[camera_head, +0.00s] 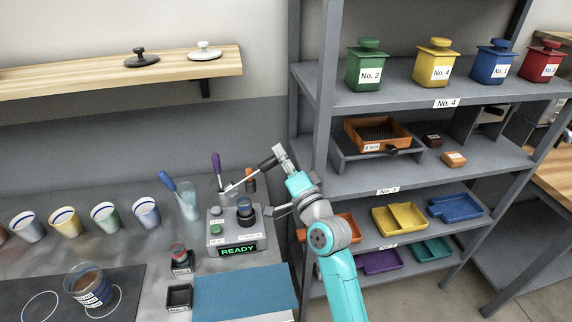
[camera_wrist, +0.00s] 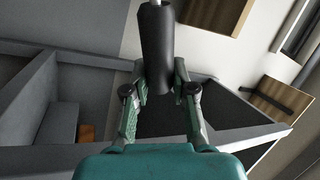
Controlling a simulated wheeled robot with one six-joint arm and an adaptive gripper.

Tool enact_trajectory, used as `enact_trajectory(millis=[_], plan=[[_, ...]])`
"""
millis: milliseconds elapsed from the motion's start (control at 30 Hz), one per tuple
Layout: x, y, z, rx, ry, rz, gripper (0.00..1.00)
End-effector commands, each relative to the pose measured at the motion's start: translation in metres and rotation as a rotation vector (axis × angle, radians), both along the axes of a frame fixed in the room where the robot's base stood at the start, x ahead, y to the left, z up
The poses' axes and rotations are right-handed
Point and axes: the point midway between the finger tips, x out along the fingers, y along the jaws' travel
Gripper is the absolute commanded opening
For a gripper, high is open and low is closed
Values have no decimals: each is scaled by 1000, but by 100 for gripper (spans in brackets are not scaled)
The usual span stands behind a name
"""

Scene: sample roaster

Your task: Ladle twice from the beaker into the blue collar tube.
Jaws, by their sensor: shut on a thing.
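My gripper (camera_head: 281,160) is raised above the right end of the counter, in front of the shelf post. It is shut on a black handle (camera_head: 267,163), with a thin pale rod running down and left from it. In the wrist view the dark handle (camera_wrist: 157,45) sits between the fingers (camera_wrist: 160,84). The rod's far end is near a grey holder; I cannot make out a bowl.
The grey machine (camera_head: 232,238) reads READY. A glass (camera_head: 187,207) with a blue-handled tool and purple (camera_head: 216,163) and orange (camera_head: 250,178) handles stand beside it. Several cups (camera_head: 105,217) line the counter's back. A blue mat (camera_head: 245,293) lies in front. Shelves stand right.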

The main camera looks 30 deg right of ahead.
Motion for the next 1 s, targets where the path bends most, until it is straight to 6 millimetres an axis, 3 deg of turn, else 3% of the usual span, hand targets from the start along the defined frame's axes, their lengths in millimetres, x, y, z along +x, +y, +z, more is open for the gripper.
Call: enact_trajectory(millis=[1000], plan=[[9,66,81,-555,71,1,0]])
